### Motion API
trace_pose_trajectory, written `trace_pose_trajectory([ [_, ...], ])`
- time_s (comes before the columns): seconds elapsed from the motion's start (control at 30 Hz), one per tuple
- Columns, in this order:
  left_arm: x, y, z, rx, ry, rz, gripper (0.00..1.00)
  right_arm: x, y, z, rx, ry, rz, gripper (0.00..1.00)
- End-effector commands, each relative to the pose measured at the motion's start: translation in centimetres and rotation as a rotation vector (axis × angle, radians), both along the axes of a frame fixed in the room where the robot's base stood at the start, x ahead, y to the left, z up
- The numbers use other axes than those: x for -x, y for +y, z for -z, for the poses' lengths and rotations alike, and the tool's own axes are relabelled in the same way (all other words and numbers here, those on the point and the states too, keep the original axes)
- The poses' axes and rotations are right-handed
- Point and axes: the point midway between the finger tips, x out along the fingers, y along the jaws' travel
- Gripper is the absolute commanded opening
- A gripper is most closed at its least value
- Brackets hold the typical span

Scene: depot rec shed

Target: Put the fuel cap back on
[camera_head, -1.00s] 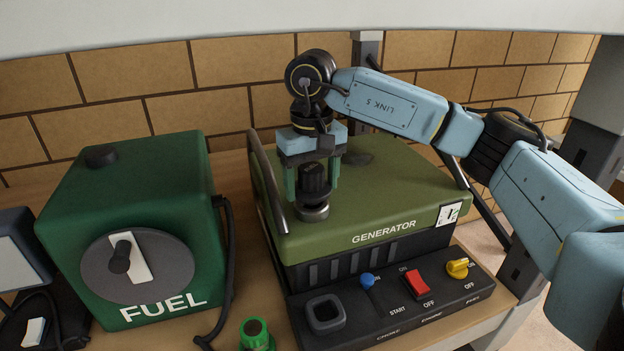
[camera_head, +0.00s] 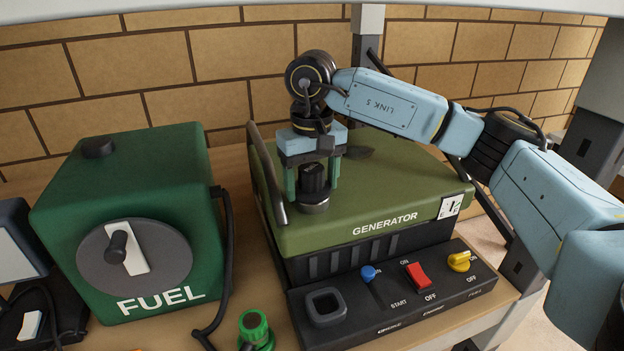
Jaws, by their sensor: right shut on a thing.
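The generator (camera_head: 410,190) has a green top and a black front panel, and stands on the bench in the middle. A black fuel cap (camera_head: 313,178) sits upright at the metal filler neck (camera_head: 313,207) on the generator's top left. My right gripper (camera_head: 313,188) points straight down from above, with its green-padded fingers on either side of the cap, shut on it. Whether the cap is fully seated on the neck cannot be told. My left gripper is not in view.
A green fuel tank (camera_head: 140,185) with a grey dial stands left of the generator, its black hose (camera_head: 228,260) between them. The panel carries a blue knob (camera_head: 368,272), a red switch (camera_head: 419,276) and a yellow knob (camera_head: 459,261). A green-topped item (camera_head: 254,328) is at the bottom edge.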

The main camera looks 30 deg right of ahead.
Motion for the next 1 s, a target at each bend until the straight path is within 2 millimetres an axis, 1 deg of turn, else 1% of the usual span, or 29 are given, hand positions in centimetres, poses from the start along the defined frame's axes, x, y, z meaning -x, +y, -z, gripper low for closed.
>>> trace_pose_trajectory([
  [0.17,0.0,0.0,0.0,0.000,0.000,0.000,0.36,0.0,0.0,-0.1,-0.001,-0.003,0.000,0.45],
  [0.2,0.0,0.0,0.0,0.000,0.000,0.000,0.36,0.0,0.0,-0.1,-0.001,-0.003,0.000,0.73],
  [0.37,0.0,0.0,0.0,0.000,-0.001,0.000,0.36,0.0,0.0,-0.1,-0.001,-0.002,0.000,0.93],
  [0.83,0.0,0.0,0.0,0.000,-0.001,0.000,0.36,0.0,0.2,0.1,-0.003,0.001,-0.004,0.93],
  [0.93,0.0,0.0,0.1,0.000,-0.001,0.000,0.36,0.0,0.2,-0.4,-0.004,0.000,-0.004,0.93],
  [1.0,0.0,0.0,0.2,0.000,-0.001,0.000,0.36,0.0,0.2,-1.2,-0.004,-0.002,-0.005,0.93],
])
